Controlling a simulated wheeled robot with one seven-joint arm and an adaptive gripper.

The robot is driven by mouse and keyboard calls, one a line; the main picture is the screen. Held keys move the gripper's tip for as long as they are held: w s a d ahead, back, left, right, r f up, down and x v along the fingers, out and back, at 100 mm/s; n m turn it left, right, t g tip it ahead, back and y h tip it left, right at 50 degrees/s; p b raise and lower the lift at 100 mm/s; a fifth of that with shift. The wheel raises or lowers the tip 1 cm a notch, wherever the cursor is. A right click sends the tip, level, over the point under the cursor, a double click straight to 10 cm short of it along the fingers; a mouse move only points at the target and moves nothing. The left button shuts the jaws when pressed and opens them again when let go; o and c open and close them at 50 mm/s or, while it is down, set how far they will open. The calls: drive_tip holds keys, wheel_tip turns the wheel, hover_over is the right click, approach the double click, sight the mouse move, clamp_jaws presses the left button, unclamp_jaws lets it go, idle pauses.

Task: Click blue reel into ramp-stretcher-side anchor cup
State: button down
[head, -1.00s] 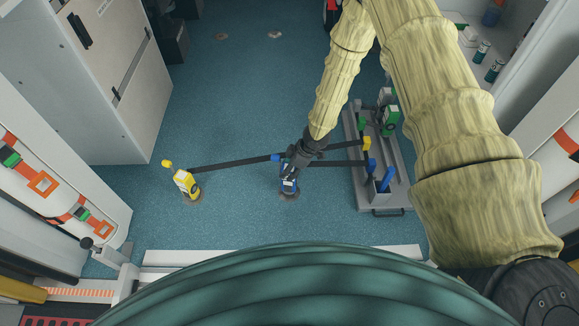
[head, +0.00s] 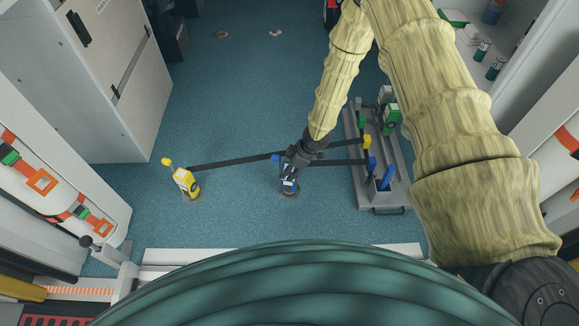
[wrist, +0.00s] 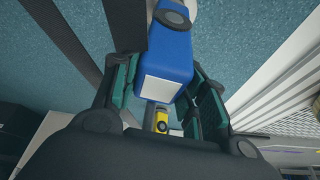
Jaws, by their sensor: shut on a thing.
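The blue reel (head: 289,183) is upright at an anchor cup (head: 289,194) on the floor in the middle of the head view. The cup is a brownish disc, mostly hidden under the reel; I cannot tell whether the reel is fully seated. My gripper (head: 292,172) reaches down from above and is shut on the reel. In the wrist view, the blue reel (wrist: 168,62) with its pale label sits between the two finger pads of my gripper (wrist: 165,88). A dark strap (head: 335,163) runs from the reel to the grey rack at right.
A yellow reel (head: 186,182) stands at another floor cup to the left, its dark strap (head: 230,161) passing behind my gripper. The grey rack (head: 378,199) holds green and grey reels. Two bare floor discs (head: 274,35) lie far off. Open blue floor surrounds the reels.

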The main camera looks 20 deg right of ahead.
drive_tip(key=shift+f, duration=0.35)
drive_tip(key=c, duration=0.7)
unclamp_jaws()
drive_tip(key=v, duration=1.2)
